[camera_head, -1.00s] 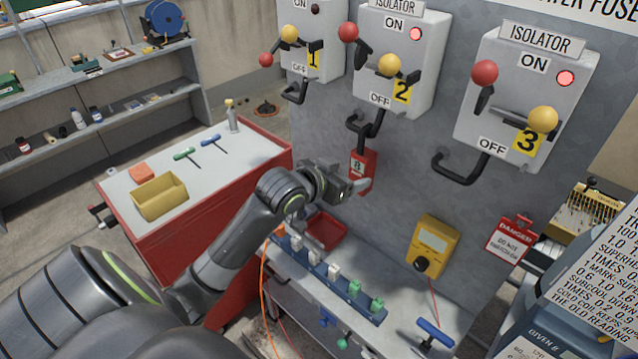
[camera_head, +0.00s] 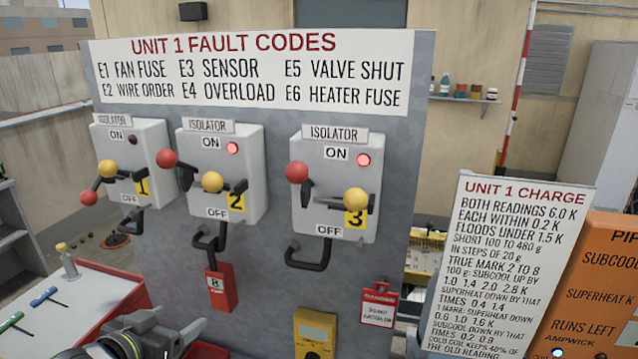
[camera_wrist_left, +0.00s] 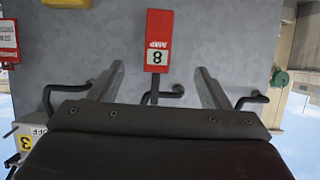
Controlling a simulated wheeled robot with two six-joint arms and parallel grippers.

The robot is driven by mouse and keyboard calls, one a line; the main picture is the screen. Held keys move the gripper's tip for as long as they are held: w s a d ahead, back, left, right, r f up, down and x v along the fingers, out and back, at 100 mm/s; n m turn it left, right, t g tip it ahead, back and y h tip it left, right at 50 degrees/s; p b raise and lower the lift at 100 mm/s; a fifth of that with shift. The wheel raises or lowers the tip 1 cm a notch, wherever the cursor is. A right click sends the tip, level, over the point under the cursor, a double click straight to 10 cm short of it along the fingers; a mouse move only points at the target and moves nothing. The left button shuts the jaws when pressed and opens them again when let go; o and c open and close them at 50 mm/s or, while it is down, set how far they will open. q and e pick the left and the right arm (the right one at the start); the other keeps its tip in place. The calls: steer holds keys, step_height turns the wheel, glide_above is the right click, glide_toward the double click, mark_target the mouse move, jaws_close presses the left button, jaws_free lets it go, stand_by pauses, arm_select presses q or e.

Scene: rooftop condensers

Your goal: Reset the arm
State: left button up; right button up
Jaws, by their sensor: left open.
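My left gripper (camera_head: 192,336) is at the bottom edge of the head view, mostly cut off, below and left of a red block (camera_head: 221,290) on the grey panel. In the left wrist view my left gripper (camera_wrist_left: 160,72) is open and empty. The red block (camera_wrist_left: 159,38), marked 8 AMP, appears upside down between its fingers, against the panel and apart from them. My right gripper is not in view.
Isolator 1 (camera_head: 128,150) has its red knob low and a dark lamp. Isolators 2 (camera_head: 250,150) and 3 (camera_head: 375,165) have red knobs high and red lamps lit. Black hooks jut below them. A yellow meter (camera_head: 315,335) and danger tag (camera_head: 378,303) are lower right.

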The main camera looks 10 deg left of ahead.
arm_select(q)
steer(key=s+f+n+g+y, duration=0.25)
steer(key=s+f+g, duration=0.65)
steer(key=s+f, duration=1.3)
step_height(320, 180, down, 28)
steer(key=s+a+g+b, duration=0.1)
steer(key=s+g+b, duration=0.1)
steer(key=s+b, duration=0.1)
steer(key=s+d+f+g+b, duration=0.1)
steer(key=s+f+b, duration=0.1)
steer(key=s+f, duration=1.2)
step_height(320, 180, down, 3)
steer(key=shift+f+b, duration=0.15)
steer(key=shift+b, duration=0.15)
